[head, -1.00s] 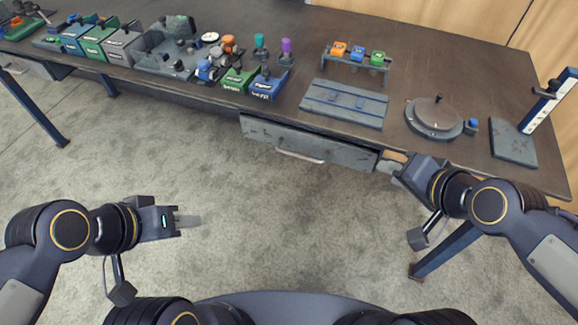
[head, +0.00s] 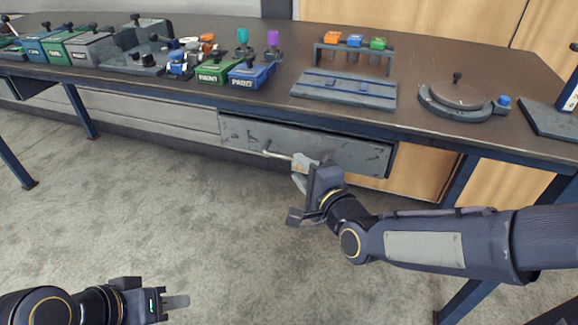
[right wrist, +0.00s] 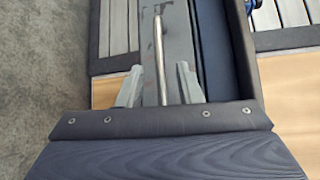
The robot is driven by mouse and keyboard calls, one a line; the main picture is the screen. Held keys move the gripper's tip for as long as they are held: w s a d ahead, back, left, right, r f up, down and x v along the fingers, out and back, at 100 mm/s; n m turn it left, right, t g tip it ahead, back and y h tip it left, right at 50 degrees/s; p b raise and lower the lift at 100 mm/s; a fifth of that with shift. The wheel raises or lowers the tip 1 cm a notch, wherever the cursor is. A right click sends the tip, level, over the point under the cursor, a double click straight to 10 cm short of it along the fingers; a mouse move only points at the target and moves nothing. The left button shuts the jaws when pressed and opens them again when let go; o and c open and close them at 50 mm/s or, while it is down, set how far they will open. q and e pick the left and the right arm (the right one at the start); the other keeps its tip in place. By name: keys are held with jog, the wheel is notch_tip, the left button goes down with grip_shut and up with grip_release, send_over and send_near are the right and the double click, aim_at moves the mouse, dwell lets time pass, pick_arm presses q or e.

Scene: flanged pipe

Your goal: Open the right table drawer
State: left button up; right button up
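The right table drawer (head: 245,133) has a grey, scuffed front under the table's front edge.
The table (head: 440,60) carries green and blue boxes, a rack of coloured blocks (head: 355,42), a grey plate (head: 344,88) and a round turntable (head: 458,96). A blue table leg (head: 460,180) stands right of the drawer. The floor (head: 200,220) before the drawer is clear.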

aim_at(289, 156)
jog(key=b+x, duration=0.1)
jog(key=x, duration=0.5)
jog(key=shift+w, duration=0.1)
jog(key=shift+c, duration=0.2)
grip_shut()
